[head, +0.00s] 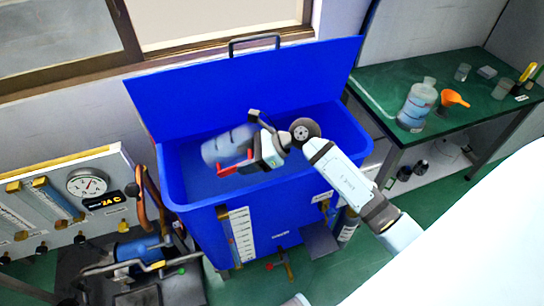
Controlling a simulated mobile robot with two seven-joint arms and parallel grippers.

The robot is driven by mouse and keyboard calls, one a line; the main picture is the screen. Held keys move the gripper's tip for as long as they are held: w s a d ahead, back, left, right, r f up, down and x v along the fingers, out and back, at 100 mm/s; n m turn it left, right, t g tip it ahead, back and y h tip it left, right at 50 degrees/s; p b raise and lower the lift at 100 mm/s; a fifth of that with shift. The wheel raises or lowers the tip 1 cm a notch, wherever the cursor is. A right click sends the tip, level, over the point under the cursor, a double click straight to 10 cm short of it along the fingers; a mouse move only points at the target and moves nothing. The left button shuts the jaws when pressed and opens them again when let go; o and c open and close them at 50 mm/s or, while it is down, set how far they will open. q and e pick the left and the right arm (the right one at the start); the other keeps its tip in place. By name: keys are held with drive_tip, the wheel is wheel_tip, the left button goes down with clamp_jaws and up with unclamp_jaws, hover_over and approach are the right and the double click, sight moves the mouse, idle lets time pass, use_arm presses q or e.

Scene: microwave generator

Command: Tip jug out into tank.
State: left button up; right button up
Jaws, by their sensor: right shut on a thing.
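The blue tank (185,180) stands open in the middle of the head view, its lid (200,98) raised at the back. The translucent jug (226,146) is over the tank's opening, lying well over on its side, with its bottom end hard to make out. My right gripper (246,158), with red fingers, is shut on the jug at its right side. My right arm reaches in from the lower right over the tank's front rim. I cannot tell whether any liquid is flowing. My left gripper is not in view.
A green table (455,122) at the right holds a large clear bottle (417,105), an orange funnel (454,98) and small glasses. A panel with a gauge (87,183) and a machine with pipes (140,250) stand left of the tank.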

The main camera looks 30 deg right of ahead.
use_arm(q)
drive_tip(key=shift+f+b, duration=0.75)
drive_tip(key=shift+b, duration=0.05)
use_arm(e)
drive_tip(key=shift+d+r+t+y, duration=0.1)
drive_tip(key=shift+r+t+y, duration=0.15)
drive_tip(key=shift+y, duration=0.25)
use_arm(q)
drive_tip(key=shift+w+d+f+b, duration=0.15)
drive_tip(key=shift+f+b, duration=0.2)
drive_tip(key=shift+b, duration=0.25)
use_arm(e)
drive_tip(key=shift+s+d+r+t+y, duration=0.1)
drive_tip(key=shift+r+t+y, duration=0.05)
drive_tip(key=shift+t+y, duration=0.15)
idle(0.3)
use_arm(q)
drive_tip(key=shift+b, duration=0.4)
use_arm(e)
drive_tip(key=shift+s+d, duration=0.1)
drive_tip(key=shift+d, duration=0.05)
